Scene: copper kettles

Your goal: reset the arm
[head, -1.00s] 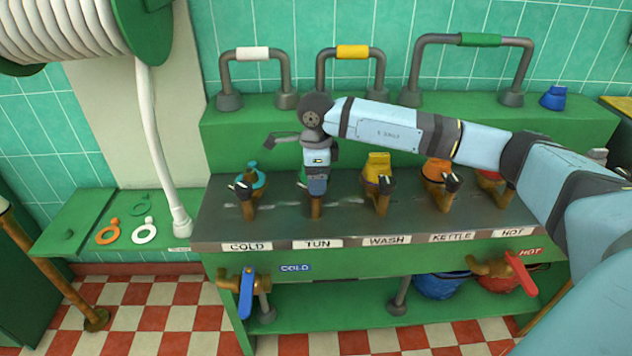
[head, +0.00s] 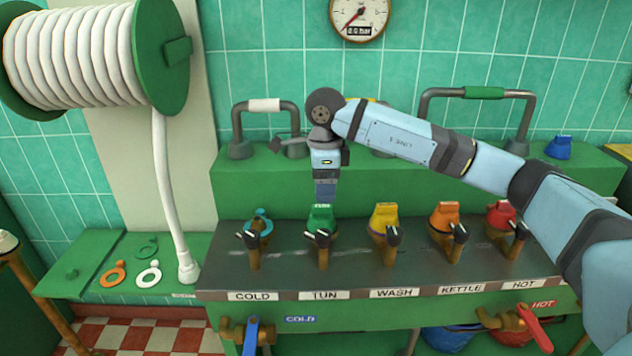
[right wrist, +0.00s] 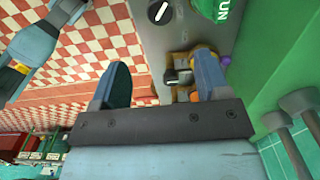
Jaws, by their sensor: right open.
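My right arm reaches in from the right in the head view. Its gripper (head: 325,190) points down just above the green-capped TUN valve (head: 320,218) on the metal counter. The fingers overlap in that view, and no held object shows. In the right wrist view the two blue fingers (right wrist: 160,75) stand apart with nothing gripped. A dark-handled brass valve (right wrist: 180,78) shows beyond the gap between them. Part of the green cap (right wrist: 225,8) shows at the top edge.
Along the counter stand the COLD valve (head: 258,228), WASH valve (head: 384,220), KETTLE valve (head: 445,220) and HOT valve (head: 502,218). Pipe handles rise from the green ledge (head: 400,175) behind. A hose reel (head: 85,60) hangs at left. Rings (head: 148,273) lie on the left shelf.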

